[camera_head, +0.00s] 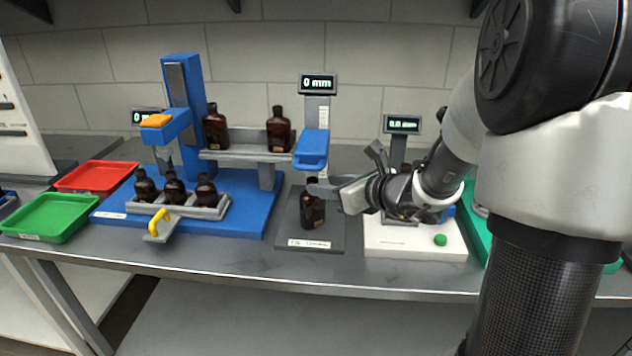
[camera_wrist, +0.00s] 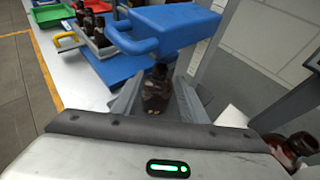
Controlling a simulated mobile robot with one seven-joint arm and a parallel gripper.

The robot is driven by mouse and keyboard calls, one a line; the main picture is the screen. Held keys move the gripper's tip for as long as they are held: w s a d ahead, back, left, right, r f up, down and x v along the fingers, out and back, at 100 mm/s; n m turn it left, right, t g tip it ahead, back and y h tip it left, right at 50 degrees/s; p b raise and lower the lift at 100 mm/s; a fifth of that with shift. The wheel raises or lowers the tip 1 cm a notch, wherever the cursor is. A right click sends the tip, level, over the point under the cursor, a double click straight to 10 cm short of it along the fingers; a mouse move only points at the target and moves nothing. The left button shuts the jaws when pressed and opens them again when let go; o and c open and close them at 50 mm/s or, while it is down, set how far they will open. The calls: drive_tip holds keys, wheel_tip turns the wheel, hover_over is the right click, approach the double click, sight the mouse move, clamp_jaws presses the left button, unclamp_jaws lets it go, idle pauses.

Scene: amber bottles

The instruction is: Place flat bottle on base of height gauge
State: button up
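An amber bottle (camera_head: 312,213) with a dark cap stands upright on the dark base (camera_head: 290,238) of the height gauge, below its raised blue slider (camera_head: 312,148). The gauge display (camera_head: 318,83) reads 0 mm. My gripper (camera_head: 325,193) reaches in from the right at the bottle's upper part. In the wrist view the bottle (camera_wrist: 157,92) stands between my two spread fingers (camera_wrist: 158,100), which look open with narrow gaps beside it. The blue slider (camera_wrist: 170,28) is close above the fingers in that view. My finger partly covers the bottle in the head view.
A blue fixture (camera_head: 240,218) at left holds several amber bottles in a grey rack (camera_head: 185,210) and two on a raised shelf (camera_head: 245,153). Red (camera_head: 98,176) and green (camera_head: 48,215) trays lie further left. A white scale (camera_head: 415,245) with a green knob sits at right.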

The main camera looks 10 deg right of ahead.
drive_tip(key=v, duration=0.5)
drive_tip(key=shift+s+d+r+p, duration=0.15)
drive_tip(key=shift+s+r+p, duration=0.05)
drive_tip(key=shift+s+p, duration=0.15)
